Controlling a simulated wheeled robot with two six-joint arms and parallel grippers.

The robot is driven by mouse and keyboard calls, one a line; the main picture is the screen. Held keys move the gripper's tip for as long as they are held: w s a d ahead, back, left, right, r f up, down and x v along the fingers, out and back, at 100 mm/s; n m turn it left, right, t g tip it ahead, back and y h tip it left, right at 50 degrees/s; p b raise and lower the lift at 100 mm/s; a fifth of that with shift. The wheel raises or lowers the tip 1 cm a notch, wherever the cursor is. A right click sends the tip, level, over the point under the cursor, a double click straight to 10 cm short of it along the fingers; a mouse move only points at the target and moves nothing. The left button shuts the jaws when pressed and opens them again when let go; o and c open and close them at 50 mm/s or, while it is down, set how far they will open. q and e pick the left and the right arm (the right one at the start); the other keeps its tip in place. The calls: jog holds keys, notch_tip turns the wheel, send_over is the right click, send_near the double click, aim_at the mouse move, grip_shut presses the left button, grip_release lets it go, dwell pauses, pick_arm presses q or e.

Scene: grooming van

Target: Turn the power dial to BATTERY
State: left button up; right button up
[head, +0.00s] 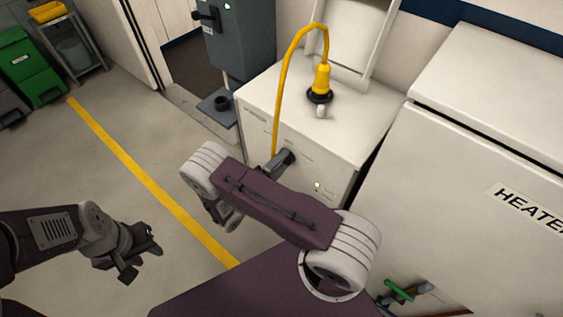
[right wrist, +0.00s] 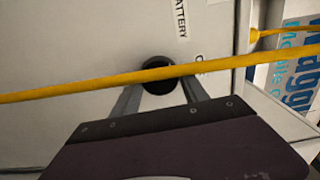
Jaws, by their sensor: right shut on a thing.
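The power dial (right wrist: 156,84) is a round black knob on the pale front panel of a white cabinet (head: 340,120). My right gripper (right wrist: 160,92) has a finger on each side of the dial and is shut on it. In the head view my right gripper (head: 284,159) is against the cabinet front and hides most of the dial. A BATTERY label (right wrist: 181,17) is on the panel above the dial in the right wrist view. The dial's pointer cannot be made out. My left gripper (head: 140,257) is open and empty over the floor at lower left.
A yellow cable (head: 283,75) arches from a yellow plug (head: 322,80) on the cabinet top and hangs down the front; it crosses before the dial in the wrist view. A white HEATER unit (head: 480,150) stands at right.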

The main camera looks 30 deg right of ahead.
jog(key=o, duration=1.4)
jog(key=shift+d, duration=0.1)
jog(key=b+v, duration=0.1)
jog(key=v, duration=0.8)
